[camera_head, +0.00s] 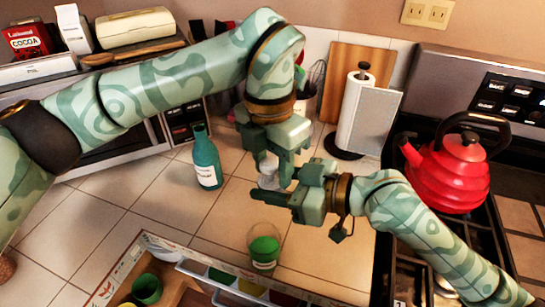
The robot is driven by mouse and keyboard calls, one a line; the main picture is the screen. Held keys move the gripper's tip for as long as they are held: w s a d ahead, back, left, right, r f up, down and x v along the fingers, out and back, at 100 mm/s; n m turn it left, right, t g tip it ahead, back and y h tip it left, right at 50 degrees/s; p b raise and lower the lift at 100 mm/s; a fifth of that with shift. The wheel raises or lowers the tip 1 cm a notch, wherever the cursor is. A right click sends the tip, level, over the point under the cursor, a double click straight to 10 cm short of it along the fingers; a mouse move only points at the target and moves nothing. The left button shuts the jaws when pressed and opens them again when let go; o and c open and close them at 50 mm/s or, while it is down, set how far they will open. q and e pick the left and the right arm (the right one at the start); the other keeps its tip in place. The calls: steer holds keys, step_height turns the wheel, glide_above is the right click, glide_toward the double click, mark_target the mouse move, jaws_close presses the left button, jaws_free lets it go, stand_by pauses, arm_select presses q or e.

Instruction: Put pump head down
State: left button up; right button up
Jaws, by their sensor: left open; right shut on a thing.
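A small pale, greyish object (268,174), which looks like the pump head, shows between my two grippers and is partly hidden by them. My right gripper (272,190) reaches in from the right and is shut on it, low over the tiled counter. My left gripper (272,163) hangs from above, open, with its fingers pointing down close around the same spot. I cannot tell whether it touches the object. A teal bottle (205,158) with a white label stands upright on the counter left of the grippers. A clear glass with green contents (264,249) stands in front of them.
An open drawer (170,262) with a green cup (146,289) lies at the front. A paper towel roll (356,115) and a red kettle (455,170) on the stove stand to the right. The tiles between bottle and drawer are clear.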

arm_select(q)
steer(key=c, duration=0.7)
steer(key=shift+c, duration=0.2)
arm_select(e)
steer(key=o, duration=1.2)
steer(key=shift+c, duration=0.2)
